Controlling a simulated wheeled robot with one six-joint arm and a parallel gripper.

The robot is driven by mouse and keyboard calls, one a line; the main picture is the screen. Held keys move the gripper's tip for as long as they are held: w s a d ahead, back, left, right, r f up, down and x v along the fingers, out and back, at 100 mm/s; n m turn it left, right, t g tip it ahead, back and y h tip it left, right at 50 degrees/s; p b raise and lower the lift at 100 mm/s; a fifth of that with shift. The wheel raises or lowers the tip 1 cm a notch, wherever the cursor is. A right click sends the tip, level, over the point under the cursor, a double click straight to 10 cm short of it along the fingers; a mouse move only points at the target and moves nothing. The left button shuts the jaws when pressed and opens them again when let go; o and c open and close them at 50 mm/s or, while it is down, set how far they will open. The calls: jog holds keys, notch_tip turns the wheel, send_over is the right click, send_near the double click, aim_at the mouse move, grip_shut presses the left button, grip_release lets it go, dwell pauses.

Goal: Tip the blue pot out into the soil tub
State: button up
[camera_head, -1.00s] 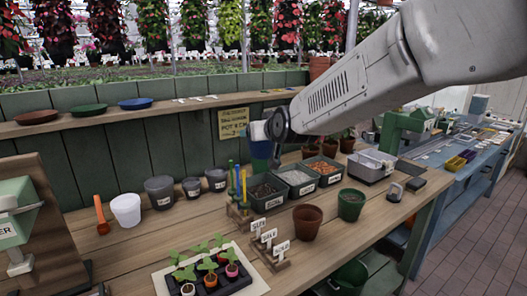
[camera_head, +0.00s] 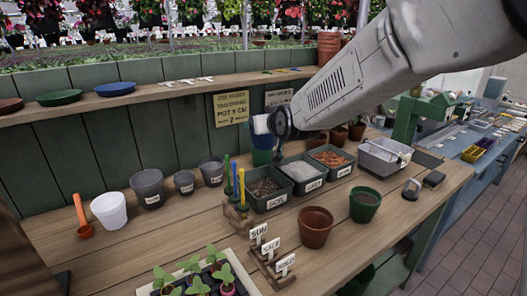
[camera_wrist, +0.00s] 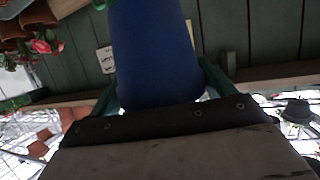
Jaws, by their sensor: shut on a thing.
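The soil tub (camera_head: 277,203) is a dark green tub with a SOIL label and dark soil in it, on the wooden bench. My gripper (camera_head: 263,128) is shut on the blue pot (camera_head: 262,143). In the head view the pot appears small and partly hidden, just above and behind the soil tub, apart from it. In the wrist view the blue pot (camera_wrist: 155,50) fills the middle, with teal fingers of my gripper (camera_wrist: 160,88) on both sides. The pot's mouth and contents are not visible.
Two more tubs, pale (camera_head: 315,186) and orange-brown (camera_head: 347,168), stand right of the soil tub. Tools in a wooden holder (camera_head: 236,215) stand close on its left. A terracotta pot (camera_head: 316,228) and a green pot (camera_head: 364,206) stand in front. A shelf (camera_head: 150,92) runs behind.

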notch_tip(320, 180, down, 12)
jog(key=m+g+y, duration=0.3)
jog(key=m+y, duration=0.6)
jog(key=m, duration=0.7)
jog(key=shift+s+a+g, duration=0.3)
jog(key=shift+s+a, duration=0.05)
jog(key=shift+a, duration=0.1)
jog(key=shift+r, duration=0.1)
dwell(0.9)
